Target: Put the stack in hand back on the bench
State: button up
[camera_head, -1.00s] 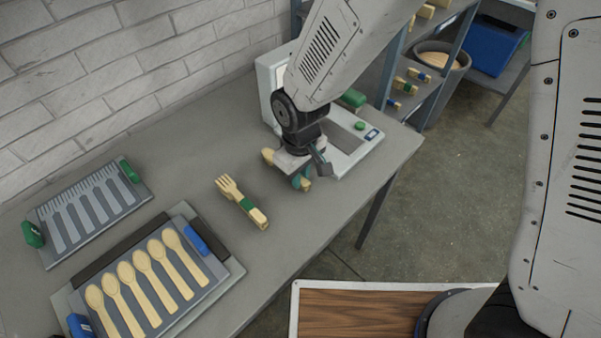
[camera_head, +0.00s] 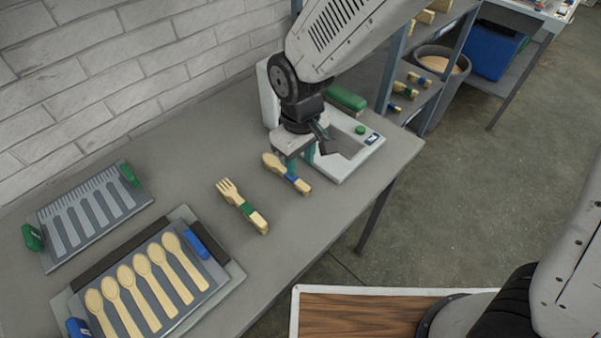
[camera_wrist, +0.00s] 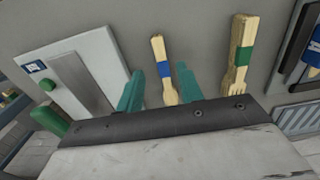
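The stack of wooden spoons with a blue band (camera_head: 299,183) lies flat on the grey bench (camera_head: 225,265), beside the press. It also shows in the wrist view (camera_wrist: 165,75). My gripper (camera_head: 299,167) is just behind the stack, toward the press, with its teal fingers spread. In the wrist view, my gripper (camera_wrist: 160,75) shows a wide gap between the fingers, and the stack lies in line with that gap, not gripped. Whether the fingertips are still beside the stack's near end is unclear.
A fork stack with a green band (camera_head: 247,208) lies left of the spoon stack. A spoon tray (camera_head: 72,300) and a fork-shaped mould plate (camera_head: 92,215) sit further left. The white press (camera_head: 350,165) stands behind my gripper. The bench's front edge is close.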

notch_tip(320, 180, up, 5)
dwell(0.3)
jog(key=s+d+r+m, duration=0.2)
jog(key=d+r, duration=0.3)
jog(key=d, duration=0.4)
jog(key=s+d+r+m, duration=0.1)
jog(key=d+r+m, duration=0.2)
jog(key=d+r, duration=0.4)
jog(key=s+d+r+m+t, duration=0.1)
jog(key=s+d+m, duration=0.3)
jog(key=s+d, duration=0.8)
jog(key=shift+s+d+r+m, duration=0.3)
jog(key=shift+d+r, duration=0.1)
jog(key=shift+r, duration=0.25)
